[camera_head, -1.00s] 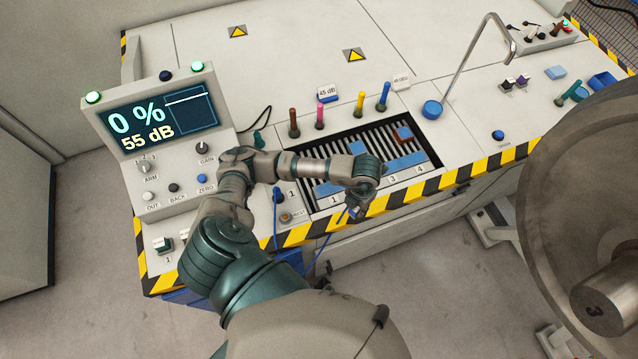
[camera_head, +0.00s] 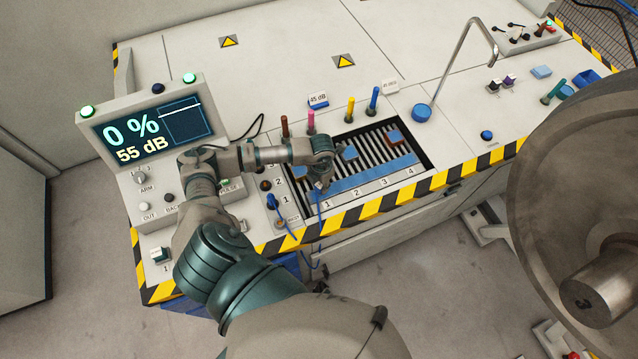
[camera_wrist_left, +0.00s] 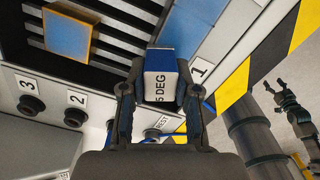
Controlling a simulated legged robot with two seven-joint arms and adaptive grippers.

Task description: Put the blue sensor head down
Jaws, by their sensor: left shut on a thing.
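My left gripper (camera_head: 320,184) is over the front left part of the slatted tray (camera_head: 425,150), near the label 1. In the left wrist view its fingers (camera_wrist_left: 158,98) are shut on the sensor head (camera_wrist_left: 161,62), a small block with a blue top and a white face whose readable lettering is "5 DEG". A thin blue cable (camera_head: 318,232) hangs from near the gripper. I cannot tell whether the block touches the tray. A REST label (camera_head: 292,218) is left of the tray. My right gripper (camera_wrist_left: 288,105) seems to show at the right of the wrist view; its opening is unclear.
A console (camera_head: 155,130) reads 0 % and 55 dB. A bent metal pipe (camera_head: 458,62) stands behind right; a large wheel (camera_head: 540,190) is at right.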

